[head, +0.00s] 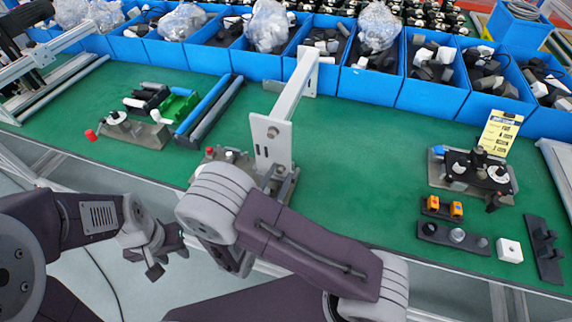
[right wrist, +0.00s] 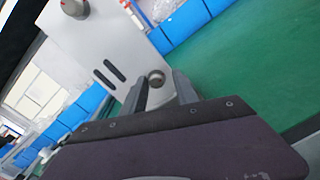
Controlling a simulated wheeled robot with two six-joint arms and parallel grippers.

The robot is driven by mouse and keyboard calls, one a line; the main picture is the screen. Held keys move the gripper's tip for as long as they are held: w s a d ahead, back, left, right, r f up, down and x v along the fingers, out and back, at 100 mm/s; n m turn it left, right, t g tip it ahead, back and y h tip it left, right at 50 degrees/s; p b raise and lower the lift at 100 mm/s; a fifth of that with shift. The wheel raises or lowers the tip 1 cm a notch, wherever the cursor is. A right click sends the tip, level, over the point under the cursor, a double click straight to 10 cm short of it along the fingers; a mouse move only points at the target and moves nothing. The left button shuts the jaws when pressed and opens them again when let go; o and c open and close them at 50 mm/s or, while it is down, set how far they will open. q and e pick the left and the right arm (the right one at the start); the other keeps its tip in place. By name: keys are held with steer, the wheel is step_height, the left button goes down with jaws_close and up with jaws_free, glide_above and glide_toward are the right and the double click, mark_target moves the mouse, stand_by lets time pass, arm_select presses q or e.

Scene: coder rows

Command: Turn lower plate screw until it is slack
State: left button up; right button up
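A light grey upright plate (head: 271,150) stands on a fixture at the middle of the bench in the head view. One round screw knob (head: 272,132) shows on its face there; my right arm hides the lower part. In the right wrist view the plate (right wrist: 105,45) appears tilted, with one knob (right wrist: 75,8) at the top edge and another knob, apparently the lower plate screw (right wrist: 156,77), between my right gripper's fingertips (right wrist: 161,80). These fingers look apart, with small gaps beside the knob. My left gripper (head: 156,264) hangs in front of the bench, away from the plate; its fingers are unclear.
Blue bins (head: 430,97) with parts and plastic bags line the back of the green bench (head: 365,150). A fixture (head: 140,130) and blue and grey bars stand left. Another fixture (head: 470,175), a yellow card (head: 500,132) and small parts stand right. The bench between is clear.

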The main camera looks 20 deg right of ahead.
steer(key=shift+s+a+r, duration=0.1)
steer(key=shift+a+r, duration=0.05)
steer(key=shift+a, duration=0.55)
steer(key=shift+d+f, duration=0.2)
steer(key=shift+d, duration=0.25)
arm_select(q)
steer(key=shift+s+a+f, duration=0.1)
steer(key=shift+a, duration=0.4)
arm_select(e)
steer(key=shift+s+a, duration=0.1)
steer(key=shift+s, duration=0.05)
steer(key=shift+c, duration=0.3)
